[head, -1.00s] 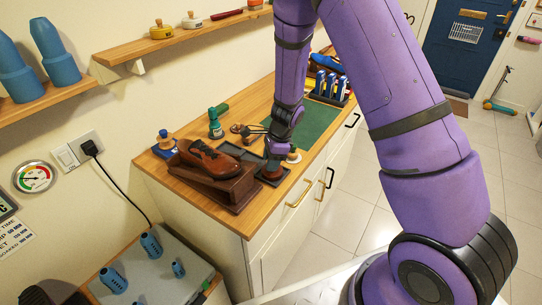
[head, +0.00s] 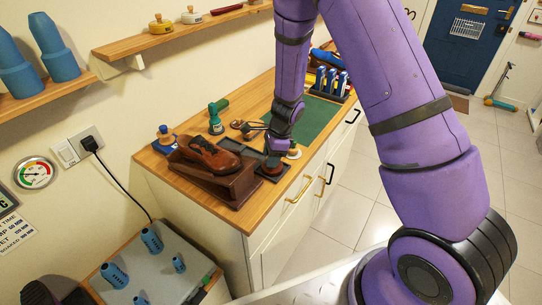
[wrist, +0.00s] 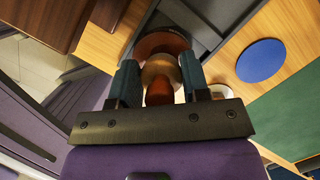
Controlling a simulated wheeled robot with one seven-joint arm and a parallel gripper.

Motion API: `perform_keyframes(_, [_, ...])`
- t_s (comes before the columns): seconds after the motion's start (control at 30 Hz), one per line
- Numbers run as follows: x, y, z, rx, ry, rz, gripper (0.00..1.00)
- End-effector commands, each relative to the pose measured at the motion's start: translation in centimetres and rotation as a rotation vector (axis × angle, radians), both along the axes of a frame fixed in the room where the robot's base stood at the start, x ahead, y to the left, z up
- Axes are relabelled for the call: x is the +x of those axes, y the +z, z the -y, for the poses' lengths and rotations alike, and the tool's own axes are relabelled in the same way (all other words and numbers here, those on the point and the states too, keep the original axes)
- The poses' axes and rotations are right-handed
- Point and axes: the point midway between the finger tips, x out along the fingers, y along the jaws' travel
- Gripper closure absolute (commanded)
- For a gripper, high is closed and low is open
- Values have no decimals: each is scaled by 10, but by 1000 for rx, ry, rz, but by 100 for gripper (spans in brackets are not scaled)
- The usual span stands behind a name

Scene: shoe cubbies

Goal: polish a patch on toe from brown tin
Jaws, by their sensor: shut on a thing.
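A brown lace-up shoe (head: 210,155) rests on a dark wooden stand (head: 240,188) on the bench. My gripper (head: 276,148) is just right of the shoe, over a small dark tray (head: 284,172) near the bench's front edge. In the wrist view my gripper (wrist: 160,85) is shut on a small round-knobbed wooden applicator (wrist: 160,72). A reddish-brown disc (wrist: 160,42), seemingly the brown tin, shows just beyond the applicator; I cannot tell whether they touch. The applicator's far end is hidden.
A blue disc (wrist: 261,60) lies beside the tray in the wrist view. A green bottle-like item (head: 215,120) and a blue-based knobbed item (head: 165,138) stand behind the shoe. A green mat (head: 312,118) and a rack of blue items (head: 330,82) lie farther along.

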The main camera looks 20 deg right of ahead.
Motion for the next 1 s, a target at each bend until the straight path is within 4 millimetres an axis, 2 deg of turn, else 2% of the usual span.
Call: perform_keyframes(1.0, [0,-8,0,0,0,0,76])
